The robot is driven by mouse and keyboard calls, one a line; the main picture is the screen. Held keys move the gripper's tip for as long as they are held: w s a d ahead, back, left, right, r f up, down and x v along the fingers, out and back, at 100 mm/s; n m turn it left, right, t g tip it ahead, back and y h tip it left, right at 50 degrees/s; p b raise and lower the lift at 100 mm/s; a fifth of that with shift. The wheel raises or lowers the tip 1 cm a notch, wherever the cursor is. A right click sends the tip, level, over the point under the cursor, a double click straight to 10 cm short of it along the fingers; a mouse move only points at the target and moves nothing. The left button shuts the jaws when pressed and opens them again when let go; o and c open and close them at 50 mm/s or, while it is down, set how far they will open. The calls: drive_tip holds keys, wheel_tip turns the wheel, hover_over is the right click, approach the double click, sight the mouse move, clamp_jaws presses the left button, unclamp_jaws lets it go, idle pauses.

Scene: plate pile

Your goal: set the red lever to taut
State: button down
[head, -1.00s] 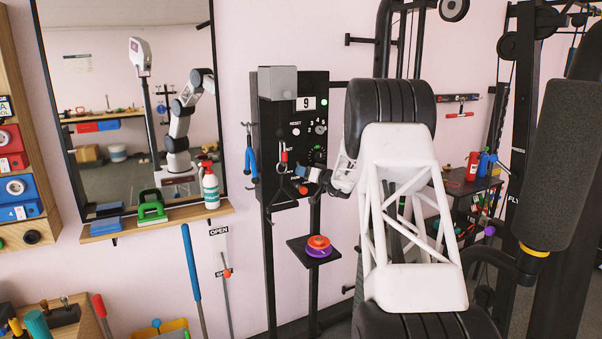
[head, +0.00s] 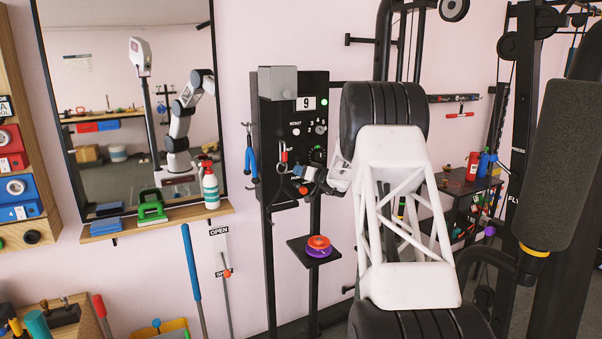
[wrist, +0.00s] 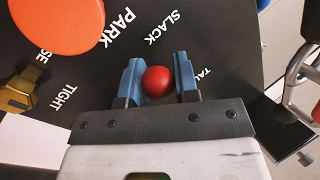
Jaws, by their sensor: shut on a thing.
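The red lever's round red knob (wrist: 157,82) sits between the two blue fingers of my gripper (wrist: 158,77) in the wrist view. My gripper is shut on it. The dark panel (wrist: 240,40) under it carries white words: SLACK beyond the knob, and a word starting "TA" beside the right finger, partly hidden. The lever's shaft is hidden behind the knob and gripper, so I cannot tell exactly which mark it points to. In the head view my gripper (head: 308,173) is at the lower part of the black wall panel (head: 262,130).
An orange disc (wrist: 58,22) and a brass-coloured knob (wrist: 17,92) are to the left in the wrist view. A metal fitting (wrist: 305,75) is at its right edge. A small shelf (head: 322,257) with red and purple discs is below the panel in the head view.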

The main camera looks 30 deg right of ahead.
drive_tip(key=shift+s+r+g, duration=0.1)
drive_tip(key=shift+g, duration=0.2)
drive_tip(key=shift+s+r+m+g+h, duration=0.2)
drive_tip(key=shift+r+m+g+h, duration=0.15)
drive_tip(key=shift+g, duration=0.35)
drive_tip(key=shift+s+r+m+g+h, duration=0.15)
drive_tip(key=shift+r+m+g+h, duration=0.15)
drive_tip(key=shift+g, duration=0.4)
drive_tip(key=g, duration=0.1)
drive_tip(key=r+m+g, duration=0.1)
drive_tip(key=shift+s+r+g, duration=0.15)
drive_tip(key=shift+r+g, duration=0.15)
drive_tip(key=r+g, duration=0.1)
drive_tip(key=g, duration=0.2)
drive_tip(key=shift+r+m+g+h, duration=0.3)
drive_tip(key=shift+r+m+h, duration=0.05)
drive_tip(key=shift+r, duration=0.05)
drive_tip(key=shift+w+r+m+g, duration=0.25)
drive_tip(key=shift+r+g, duration=0.2)
drive_tip(key=shift+g, duration=0.5)
drive_tip(key=shift+w+r+m+g, duration=0.2)
drive_tip(key=shift+r+g, duration=0.25)
drive_tip(key=shift+g, duration=0.5)
drive_tip(key=c, duration=1)
unclamp_jaws()
drive_tip(key=shift+o, duration=0.2)
drive_tip(key=v, duration=0.7)
drive_tip(key=shift+r, duration=0.35)
